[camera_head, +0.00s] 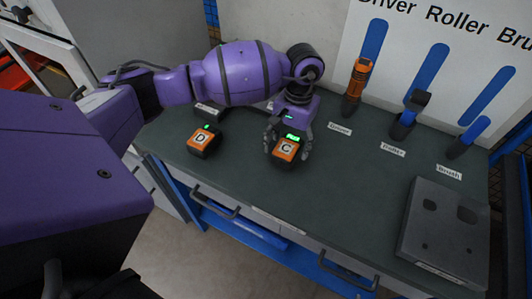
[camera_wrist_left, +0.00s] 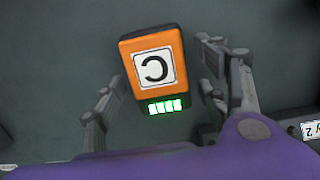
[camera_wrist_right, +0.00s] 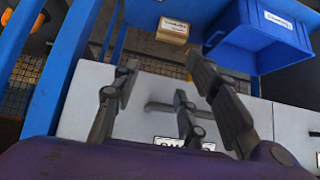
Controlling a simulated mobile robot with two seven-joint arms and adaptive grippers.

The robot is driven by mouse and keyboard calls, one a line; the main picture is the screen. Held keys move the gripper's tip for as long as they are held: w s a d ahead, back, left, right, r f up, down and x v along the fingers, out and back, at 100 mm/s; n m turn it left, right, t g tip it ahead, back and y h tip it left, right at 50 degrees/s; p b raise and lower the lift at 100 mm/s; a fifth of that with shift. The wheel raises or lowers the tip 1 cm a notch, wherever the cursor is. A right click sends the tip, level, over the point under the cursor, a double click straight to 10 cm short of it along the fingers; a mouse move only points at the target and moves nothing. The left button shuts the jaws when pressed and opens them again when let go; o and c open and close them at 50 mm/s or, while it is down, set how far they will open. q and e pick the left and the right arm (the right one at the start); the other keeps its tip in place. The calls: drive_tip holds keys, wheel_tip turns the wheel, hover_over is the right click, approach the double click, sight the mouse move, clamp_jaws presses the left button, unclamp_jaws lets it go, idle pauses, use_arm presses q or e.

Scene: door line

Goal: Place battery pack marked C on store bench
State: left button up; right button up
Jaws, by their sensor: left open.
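Battery pack C (camera_head: 286,148) is orange and black with a white C label and a lit green display. It appears to sit on the dark green bench top (camera_head: 330,188). It also shows in the left wrist view (camera_wrist_left: 153,69), its letter upside down. My left gripper (camera_head: 288,150) is open, its fingers on both sides of pack C; whether they touch it I cannot tell. My right gripper (camera_wrist_right: 165,88) is open and empty in the right wrist view, in front of light drawer fronts. I cannot tell which bench is called the store bench.
Battery pack D (camera_head: 203,140) sits left of pack C. An orange driver (camera_head: 357,83), a roller (camera_head: 409,117) and a brush (camera_head: 467,138) stand behind. A grey case (camera_head: 445,232) lies at the right. The front middle is clear. A blue bin (camera_wrist_right: 262,35) shows below.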

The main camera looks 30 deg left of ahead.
sight(292, 141)
use_arm(q)
wheel_tip(292, 141, up, 12)
drive_tip(key=w+b, duration=0.1)
drive_tip(key=shift+w+r, duration=0.2)
drive_tip(key=shift+w, duration=0.1)
use_arm(e)
drive_tip(key=shift+s+d+f, duration=0.5)
drive_tip(key=shift+a, duration=0.1)
